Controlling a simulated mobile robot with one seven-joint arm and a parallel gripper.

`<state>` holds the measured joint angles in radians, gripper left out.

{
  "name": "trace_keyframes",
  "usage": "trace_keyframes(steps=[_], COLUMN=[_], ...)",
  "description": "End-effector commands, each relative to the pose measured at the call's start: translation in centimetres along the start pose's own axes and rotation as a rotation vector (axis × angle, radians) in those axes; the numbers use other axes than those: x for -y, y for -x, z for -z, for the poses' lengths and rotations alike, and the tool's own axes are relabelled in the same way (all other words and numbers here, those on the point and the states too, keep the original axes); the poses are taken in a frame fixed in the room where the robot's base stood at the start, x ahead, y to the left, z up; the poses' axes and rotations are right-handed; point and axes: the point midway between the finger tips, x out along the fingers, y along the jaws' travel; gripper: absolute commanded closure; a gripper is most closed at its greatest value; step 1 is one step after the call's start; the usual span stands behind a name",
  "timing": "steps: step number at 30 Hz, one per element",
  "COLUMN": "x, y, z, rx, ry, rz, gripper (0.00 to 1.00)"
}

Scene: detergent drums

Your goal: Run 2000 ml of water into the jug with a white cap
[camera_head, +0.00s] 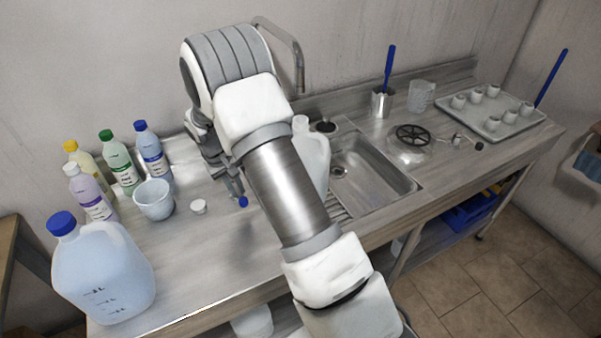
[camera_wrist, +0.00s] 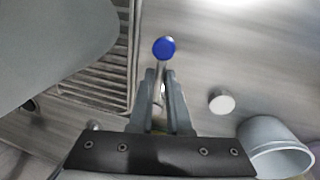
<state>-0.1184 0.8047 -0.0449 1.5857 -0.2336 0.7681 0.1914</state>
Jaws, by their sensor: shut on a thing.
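A translucent white jug (camera_head: 315,158) stands at the left edge of the sink, partly hidden behind my arm. Its neck is just below the end of the curved metal spout (camera_head: 297,70) in the picture; I cannot make out a water stream. The jug fills the top left of the wrist view (camera_wrist: 45,45). A loose white cap (camera_head: 198,207) lies on the counter and also shows in the wrist view (camera_wrist: 221,101). My gripper (camera_head: 234,183) is shut on a thin lever with a blue knob (camera_wrist: 164,48), left of the jug. The jug's water level is hidden.
A large blue-capped jug (camera_head: 103,275), several detergent bottles (camera_head: 120,165) and a white bucket (camera_head: 154,200) stand on the left. The sink basin (camera_head: 375,175) is right of my arm. A beaker (camera_head: 421,96) and a tray of cups (camera_head: 490,112) are farther right.

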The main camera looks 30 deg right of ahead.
Motion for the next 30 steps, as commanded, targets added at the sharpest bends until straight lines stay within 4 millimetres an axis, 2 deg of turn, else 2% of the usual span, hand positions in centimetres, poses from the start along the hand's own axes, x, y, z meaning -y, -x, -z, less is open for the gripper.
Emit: trace_keyframes(steps=[2, 3, 8, 29, 30], x=[-0.67, -0.69, -0.52, -0.59, -0.58], y=[-0.04, -0.04, -0.02, -0.07, -0.06], z=[0.02, 0.02, 0.02, -0.02, -0.02], rx=[0.001, 0.001, 0.000, 0.000, 0.000], ry=[-0.004, -0.005, -0.004, -0.002, -0.002], rz=[-0.009, -0.009, -0.007, -0.003, -0.002], gripper=[1.00, 0.77, 0.49, 0.49, 0.46])
